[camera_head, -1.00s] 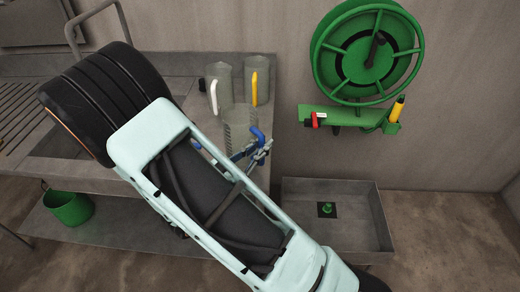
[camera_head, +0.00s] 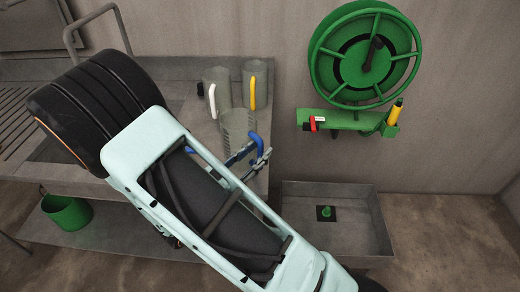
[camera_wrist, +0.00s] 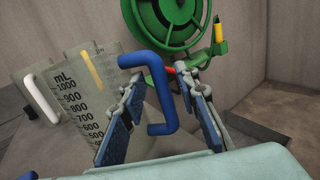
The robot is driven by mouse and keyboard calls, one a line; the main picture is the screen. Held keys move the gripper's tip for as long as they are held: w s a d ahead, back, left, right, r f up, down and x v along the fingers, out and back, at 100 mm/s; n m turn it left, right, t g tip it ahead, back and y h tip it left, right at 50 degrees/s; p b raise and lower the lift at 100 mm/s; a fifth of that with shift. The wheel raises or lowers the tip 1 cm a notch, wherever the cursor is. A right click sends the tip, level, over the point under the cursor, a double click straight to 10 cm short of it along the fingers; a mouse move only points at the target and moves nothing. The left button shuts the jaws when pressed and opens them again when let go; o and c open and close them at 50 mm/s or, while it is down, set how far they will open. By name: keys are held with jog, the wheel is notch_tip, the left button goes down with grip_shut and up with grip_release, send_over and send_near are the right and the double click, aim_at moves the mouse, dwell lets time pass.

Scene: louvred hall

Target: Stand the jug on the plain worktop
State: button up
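A clear, grey-tinted measuring jug with a blue handle (camera_head: 238,128) stands upright at the right end of the grey worktop (camera_head: 192,104). In the wrist view the jug (camera_wrist: 88,100) shows its mL scale, and its blue handle (camera_wrist: 160,95) faces me. My gripper (camera_head: 248,158) is open at the handle. In the wrist view my gripper (camera_wrist: 160,82) has one finger on each side of the handle's upright bar, with gaps visible. The jug's base is hidden behind my fingers and arm.
A white-handled jug (camera_head: 216,88) and a yellow-handled jug (camera_head: 255,84) stand close behind. A green hose reel (camera_head: 366,55) hangs on the wall to the right. A low grey basin (camera_head: 345,235) lies below it. A ribbed drainer (camera_head: 14,115) is at left, a green bucket (camera_head: 67,212) below.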

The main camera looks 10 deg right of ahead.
jog(key=v, duration=1)
jog(key=shift+s+a+b, duration=0.25)
jog(key=shift+b, duration=0.2)
